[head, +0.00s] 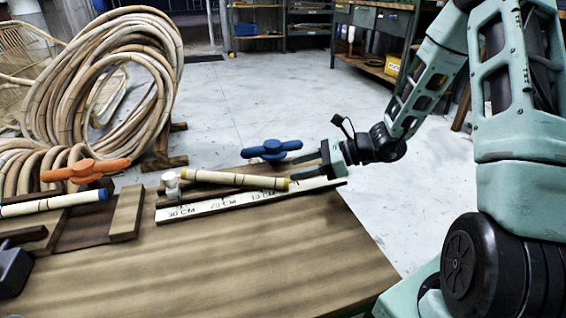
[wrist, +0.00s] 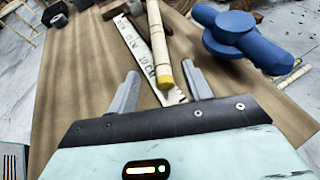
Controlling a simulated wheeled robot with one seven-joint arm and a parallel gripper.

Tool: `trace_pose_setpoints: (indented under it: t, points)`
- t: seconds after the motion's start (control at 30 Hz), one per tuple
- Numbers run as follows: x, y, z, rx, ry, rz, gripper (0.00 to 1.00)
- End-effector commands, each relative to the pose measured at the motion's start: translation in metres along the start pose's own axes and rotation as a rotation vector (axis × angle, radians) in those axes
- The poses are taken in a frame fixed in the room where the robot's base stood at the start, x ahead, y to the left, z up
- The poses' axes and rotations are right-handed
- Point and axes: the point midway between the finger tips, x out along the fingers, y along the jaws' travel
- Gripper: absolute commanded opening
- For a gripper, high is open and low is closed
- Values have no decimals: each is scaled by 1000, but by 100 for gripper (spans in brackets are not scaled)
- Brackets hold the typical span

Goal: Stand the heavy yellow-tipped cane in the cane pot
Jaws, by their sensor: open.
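The yellow-tipped cane (head: 235,179) is a pale rod with dark bands. It lies along the white measuring strip (head: 240,200) on the bench, yellow end toward my gripper (head: 302,167). In the wrist view the cane (wrist: 157,40) points toward me, and its yellow tip appears between the two fingers of my gripper (wrist: 160,85). The fingers are apart and empty; whether they are level with the tip is unclear. A small white cylinder (head: 170,181) stands by the cane's far end. I cannot identify a cane pot for certain.
A blue clamp handle (head: 271,150) lies close behind the cane, on the right in the wrist view (wrist: 240,35). An orange handle (head: 85,171) and a blue-tipped cane (head: 50,203) are at the left. Rattan coils stand behind. The front bench top (head: 210,270) is clear.

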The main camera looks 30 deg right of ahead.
Motion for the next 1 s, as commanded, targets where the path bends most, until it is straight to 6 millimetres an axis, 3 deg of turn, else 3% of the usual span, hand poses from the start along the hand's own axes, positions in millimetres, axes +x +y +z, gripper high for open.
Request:
trace_pose_setpoints:
  t: [0.1,0.23,0.37,0.47,0.57,0.7,0.9,1.0]
  points:
    - [-26,-1,4,2,1,-3,50]
    - [-42,0,2,1,0,-1,50]
    - [-47,2,2,-10,4,11,50]
    - [-36,19,12,-80,28,85,50]
    - [-15,57,31,-239,78,244,50]
    - [9,131,56,-570,165,544,50]
    - [12,222,70,-1098,252,941,50]
    - [5,255,74,-1382,271,1118,50]
